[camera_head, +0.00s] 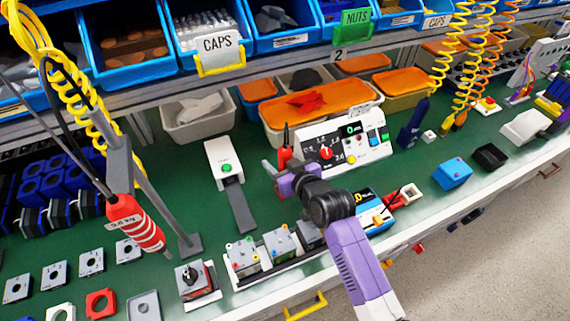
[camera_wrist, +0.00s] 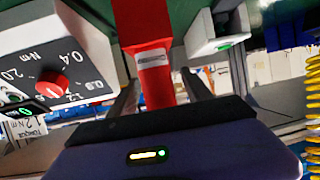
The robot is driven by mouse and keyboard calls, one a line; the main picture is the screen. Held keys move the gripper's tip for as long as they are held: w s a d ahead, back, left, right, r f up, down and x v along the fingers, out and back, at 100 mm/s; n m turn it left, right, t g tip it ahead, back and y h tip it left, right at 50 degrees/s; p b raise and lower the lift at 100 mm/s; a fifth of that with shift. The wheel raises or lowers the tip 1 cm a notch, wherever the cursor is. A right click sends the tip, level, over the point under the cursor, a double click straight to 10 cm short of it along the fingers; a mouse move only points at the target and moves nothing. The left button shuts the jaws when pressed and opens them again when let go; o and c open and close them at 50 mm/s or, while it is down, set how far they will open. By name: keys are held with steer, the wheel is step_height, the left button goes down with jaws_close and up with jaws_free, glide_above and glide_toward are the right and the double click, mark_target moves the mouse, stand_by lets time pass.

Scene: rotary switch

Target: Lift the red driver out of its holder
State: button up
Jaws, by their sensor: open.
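The red driver (camera_head: 285,156) stands roughly upright at the left end of the white control box, its dark tip pointing up in the head view. Its red body with a pale label fills the upper middle of the wrist view (camera_wrist: 153,62). My gripper (camera_head: 268,174) is at the driver, low down, left of my purple wrist. In the wrist view my gripper (camera_wrist: 160,92) is open, with dark fingers to either side of the red body. I cannot tell whether they touch it. The driver's holder is not clearly visible behind my gripper.
The white control box (camera_head: 345,142) with a red knob (camera_wrist: 52,83) stands close beside the driver. A white device with a green button (camera_head: 226,168) is to the left. Another red tool (camera_head: 133,225) hangs at far left. Orange-lidded bins (camera_head: 318,104) stand behind.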

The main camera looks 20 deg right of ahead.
jaws_close()
steer(key=shift+r, duration=0.1)
stand_by(0.4)
step_height(320, 180, up, 20)
steer(key=shift+b, duration=0.3)
stand_by(0.5)
steer(key=c, duration=0.8)
jaws_free()
jaws_close()
